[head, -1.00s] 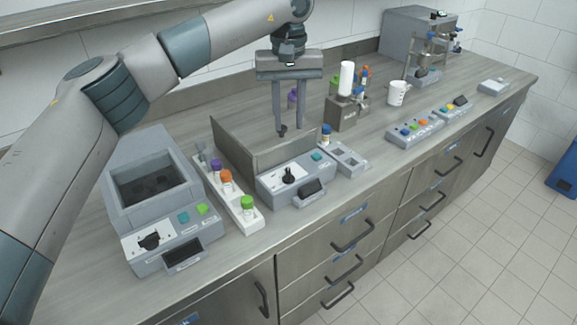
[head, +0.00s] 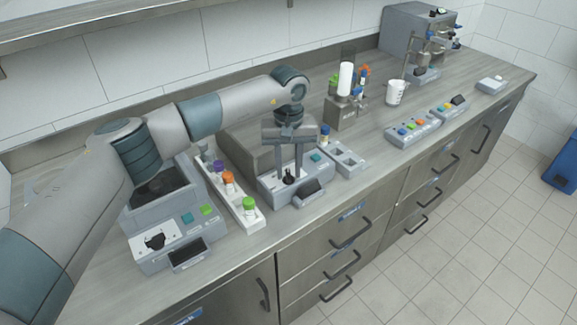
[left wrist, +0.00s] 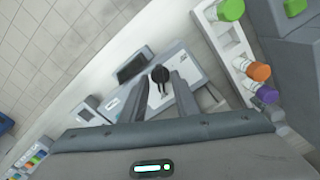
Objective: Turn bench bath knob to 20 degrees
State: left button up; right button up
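A grey box with an upright black knob (head: 289,180) on a white dial plate stands mid-bench. A second grey box (head: 150,263) to its left has an open basin and its own black knob (head: 155,241). No readable label tells which is the bench bath. My left gripper (head: 288,172) points down over the middle box, its fingers open on either side of that knob. In the left wrist view the knob (left wrist: 160,74) shows between the spread fingertips (left wrist: 160,82); I cannot tell whether they touch it. The dial marks are too small to read. My right gripper is not in view.
A white rack (head: 236,203) with capped tubes stands between the two boxes. A grey holder block (head: 343,158) is right of the middle box. Farther right are a white beaker (head: 395,93) and a button panel (head: 412,129). A brown-grey panel (head: 245,150) rises behind the middle box.

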pick_arm(q)
jog(key=shift+f, duration=0.3)
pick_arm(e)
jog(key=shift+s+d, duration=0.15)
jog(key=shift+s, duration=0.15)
pick_arm(q)
grip_shut()
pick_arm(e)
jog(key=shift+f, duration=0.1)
